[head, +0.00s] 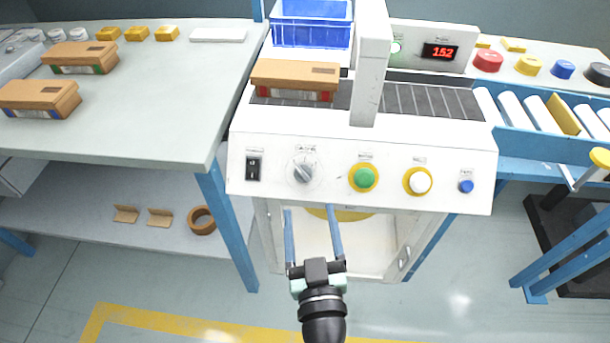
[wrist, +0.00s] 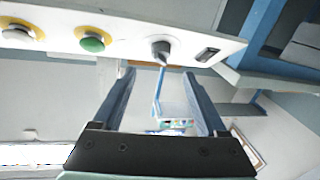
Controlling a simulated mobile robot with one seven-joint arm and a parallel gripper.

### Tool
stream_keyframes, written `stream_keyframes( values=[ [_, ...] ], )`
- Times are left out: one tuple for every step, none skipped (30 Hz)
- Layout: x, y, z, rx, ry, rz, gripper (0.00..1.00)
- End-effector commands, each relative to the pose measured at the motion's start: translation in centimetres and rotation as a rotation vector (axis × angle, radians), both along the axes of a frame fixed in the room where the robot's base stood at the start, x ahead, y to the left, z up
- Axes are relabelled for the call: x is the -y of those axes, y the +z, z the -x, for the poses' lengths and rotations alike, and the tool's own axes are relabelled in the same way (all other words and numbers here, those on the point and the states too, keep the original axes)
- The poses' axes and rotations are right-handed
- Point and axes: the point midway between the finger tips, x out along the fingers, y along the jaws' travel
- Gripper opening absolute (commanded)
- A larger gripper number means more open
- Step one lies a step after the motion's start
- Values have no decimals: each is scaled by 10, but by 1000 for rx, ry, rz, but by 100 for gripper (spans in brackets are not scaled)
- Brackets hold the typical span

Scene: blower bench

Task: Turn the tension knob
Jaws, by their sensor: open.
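The tension knob (head: 303,168) is a grey rotary knob on a pale dial on the white front panel (head: 240,185), between the black rocker switch (head: 254,168) and the green button (head: 363,177). The knob also shows in the wrist view (wrist: 161,49), near top centre, beyond and between the finger ends. My gripper (head: 310,208) is below the panel's lower edge in the head view, its two blue fingers spread and pointing toward the panel. It is open and empty in the wrist view (wrist: 158,73), apart from the knob.
A white button (head: 420,181) and a small blue button (head: 466,186) sit further right on the panel. A carton (head: 295,79) lies on the belt behind, beside a white post (head: 369,70). A table (head: 160,100) stands left; its blue leg (head: 226,220) is near my gripper.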

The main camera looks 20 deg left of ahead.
Motion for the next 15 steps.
stream_keyframes(
  values=[
    [-5, 5, -10, 3, 1, 0, 75],
    [-8, 4, -14, 2, 2, 0, 75],
    [-12, 4, -21, 2, 2, 0, 75],
    [-15, 4, -26, 3, 2, 0, 75],
    [-17, 4, -31, 2, 2, 0, 75],
    [-21, 4, -37, 2, 2, 0, 75],
    [-23, 3, -41, 2, 2, 0, 75],
    [-25, 3, -46, 2, 2, -1, 75],
    [-28, 3, -51, 2, 2, -1, 75],
    [-30, 3, -55, 2, 1, -1, 75],
    [-31, 2, -58, 1, 1, 0, 75],
    [-33, 2, -62, 2, 1, -1, 75],
    [-35, 2, -65, 1, 1, 0, 75],
    [-36, 2, -67, 2, 1, -1, 75],
    [-38, 2, -70, 1, 2, 0, 75]
  ],
)
